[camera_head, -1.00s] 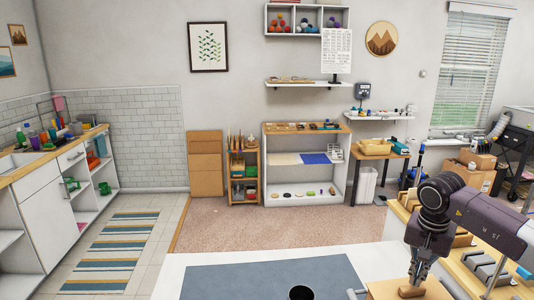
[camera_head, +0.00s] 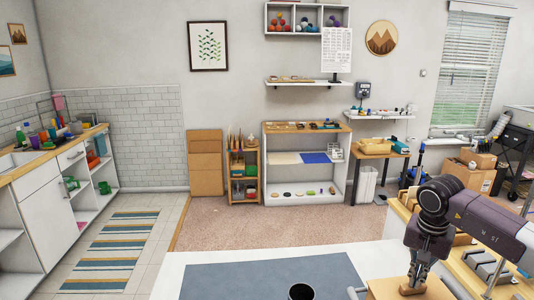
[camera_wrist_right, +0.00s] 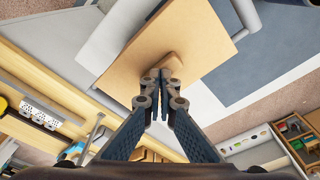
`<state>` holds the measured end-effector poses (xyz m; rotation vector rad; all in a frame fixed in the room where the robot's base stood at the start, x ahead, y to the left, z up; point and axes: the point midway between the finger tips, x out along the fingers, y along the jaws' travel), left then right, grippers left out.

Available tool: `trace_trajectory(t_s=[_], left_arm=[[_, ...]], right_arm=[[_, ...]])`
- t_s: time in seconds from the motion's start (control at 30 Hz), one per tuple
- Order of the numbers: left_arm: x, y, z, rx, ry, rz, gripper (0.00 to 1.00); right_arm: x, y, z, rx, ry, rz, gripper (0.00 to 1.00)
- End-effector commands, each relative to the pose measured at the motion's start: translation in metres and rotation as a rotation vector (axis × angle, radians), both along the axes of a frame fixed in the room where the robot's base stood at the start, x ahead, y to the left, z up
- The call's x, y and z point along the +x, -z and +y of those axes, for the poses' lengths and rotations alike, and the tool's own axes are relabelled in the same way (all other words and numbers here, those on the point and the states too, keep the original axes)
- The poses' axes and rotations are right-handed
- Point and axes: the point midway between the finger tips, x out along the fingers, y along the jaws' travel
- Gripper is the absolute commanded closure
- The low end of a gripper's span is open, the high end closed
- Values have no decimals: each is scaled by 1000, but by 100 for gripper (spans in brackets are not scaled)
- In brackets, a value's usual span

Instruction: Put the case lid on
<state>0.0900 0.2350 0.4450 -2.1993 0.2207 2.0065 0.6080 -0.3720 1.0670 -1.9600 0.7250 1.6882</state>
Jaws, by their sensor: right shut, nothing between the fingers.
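A flat tan square panel, which looks like the case lid (camera_wrist_right: 200,32), fills the middle of the right wrist view. A small brown wooden block like a handle (camera_wrist_right: 172,62) is on it. In the head view the panel (camera_head: 388,291) is at the bottom right, partly cut off, with the brown block (camera_head: 408,291) on top. My right gripper (camera_wrist_right: 160,76) is shut and empty, with its fingertips close to the block; I cannot tell whether they touch it. In the head view my right gripper (camera_head: 415,284) points down over the block. The case body cannot be made out. My left gripper is not in view.
A white table (camera_head: 172,278) with a grey mat (camera_head: 240,277) lies left of the panel. A dark round cup (camera_head: 301,292) stands at the mat's near edge. A wooden bench (camera_head: 461,262) with several grey items is at the right, under my right arm.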

Motion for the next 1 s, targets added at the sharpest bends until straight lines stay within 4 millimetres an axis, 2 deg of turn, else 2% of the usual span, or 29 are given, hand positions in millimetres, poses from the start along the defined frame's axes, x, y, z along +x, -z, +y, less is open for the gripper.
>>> trace_trajectory(t_s=[1.0], left_arm=[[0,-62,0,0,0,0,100]], right_arm=[[0,-84,0,1,0,-2,100]])
